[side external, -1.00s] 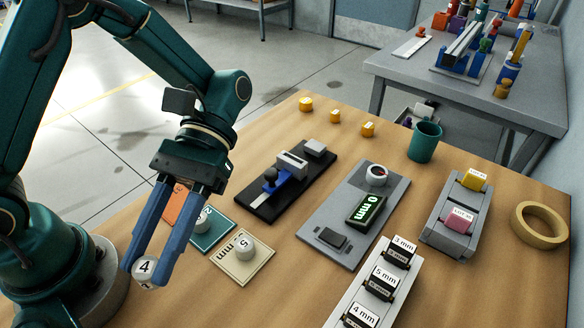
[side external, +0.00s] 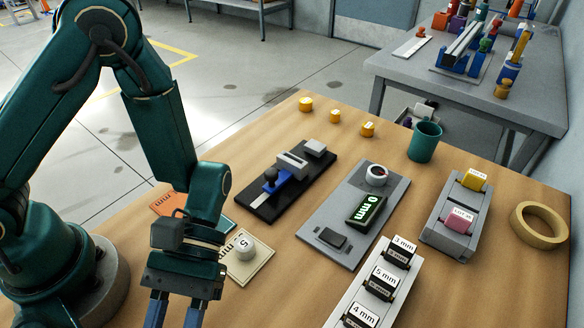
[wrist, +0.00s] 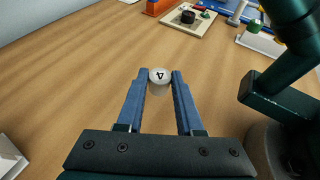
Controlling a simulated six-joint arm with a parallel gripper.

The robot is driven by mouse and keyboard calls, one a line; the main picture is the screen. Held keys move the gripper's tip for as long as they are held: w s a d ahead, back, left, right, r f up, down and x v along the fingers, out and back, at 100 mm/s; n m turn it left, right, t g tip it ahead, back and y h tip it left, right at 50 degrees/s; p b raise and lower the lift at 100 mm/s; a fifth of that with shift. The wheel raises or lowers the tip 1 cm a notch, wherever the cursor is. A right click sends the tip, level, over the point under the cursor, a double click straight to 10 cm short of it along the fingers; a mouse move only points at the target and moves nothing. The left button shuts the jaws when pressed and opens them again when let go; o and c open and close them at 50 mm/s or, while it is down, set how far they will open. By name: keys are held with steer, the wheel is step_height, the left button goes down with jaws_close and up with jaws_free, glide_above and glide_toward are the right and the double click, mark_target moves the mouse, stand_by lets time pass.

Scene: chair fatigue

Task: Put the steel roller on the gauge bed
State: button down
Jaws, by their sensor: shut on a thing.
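The steel roller (wrist: 159,80), a pale cylinder marked 4 on its end, is held between the fingertips of my gripper (wrist: 160,76) in the wrist view. In the side view my gripper (side external: 174,314) is at the bottom edge, pointing down; its fingertips and the roller are out of frame. I take the gauge bed to be on the grey gauge plate (side external: 312,222) at mid-table, which has a display reading 0 mm (side external: 366,208), a round fitting and a dark pad. My gripper is well to the left of and nearer than this plate.
A roller marked 5 (side external: 245,246) stands on a cream card (side external: 258,262) beside my wrist. A black fixture with a blue slide (side external: 277,184), a rack of labelled blocks (side external: 378,284), a green cup (side external: 425,142) and a tape ring (side external: 538,225) occupy the table. Bare wood surrounds the roller.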

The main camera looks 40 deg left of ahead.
steer(key=shift+f, duration=2.05)
steer(key=shift+f, duration=0.15)
steer(key=c, duration=0.6)
jaws_free()
steer(key=shift+o, duration=0.2)
